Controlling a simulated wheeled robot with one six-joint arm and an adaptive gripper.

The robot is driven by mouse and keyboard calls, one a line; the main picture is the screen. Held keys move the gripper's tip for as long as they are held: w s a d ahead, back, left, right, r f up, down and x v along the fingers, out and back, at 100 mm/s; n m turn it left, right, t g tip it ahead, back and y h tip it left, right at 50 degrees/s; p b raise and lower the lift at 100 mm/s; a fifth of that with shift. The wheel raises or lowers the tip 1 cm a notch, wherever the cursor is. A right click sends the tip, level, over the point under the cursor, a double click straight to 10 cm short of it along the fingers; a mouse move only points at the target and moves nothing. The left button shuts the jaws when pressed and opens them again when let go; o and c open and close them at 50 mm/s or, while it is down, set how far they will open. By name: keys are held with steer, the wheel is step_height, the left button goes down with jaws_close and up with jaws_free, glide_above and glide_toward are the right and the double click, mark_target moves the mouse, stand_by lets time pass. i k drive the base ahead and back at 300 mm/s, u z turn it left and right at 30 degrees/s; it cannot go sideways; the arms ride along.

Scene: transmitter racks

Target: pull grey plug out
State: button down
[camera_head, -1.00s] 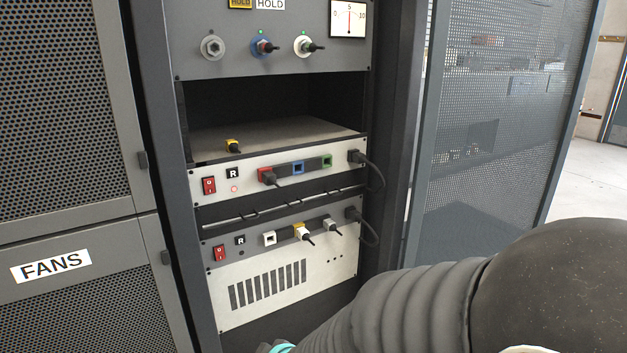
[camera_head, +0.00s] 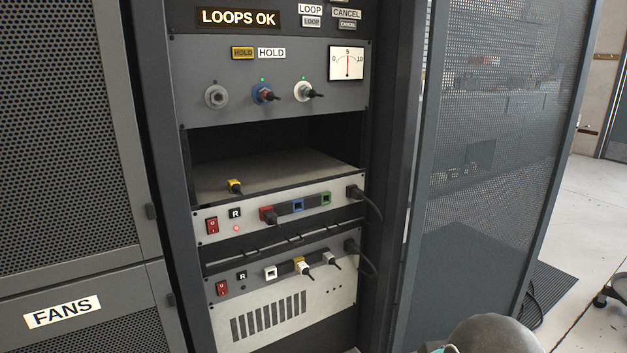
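The grey plug (camera_head: 331,261) sits in the right-hand socket of the lower white panel (camera_head: 272,317), with its dark tail pointing out to the lower right. A black power plug (camera_head: 352,245) with a cable is at the panel's right edge. Only a dark rounded part of my arm shows at the bottom right. My gripper is outside the picture.
A loose yellow plug (camera_head: 235,186) lies on the shelf above. A mesh door (camera_head: 480,180) stands open at right.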

mark_target(329, 259)
steer(key=u, duration=2.5)
steer(key=i, duration=1.25)
steer(key=z, duration=2.7)
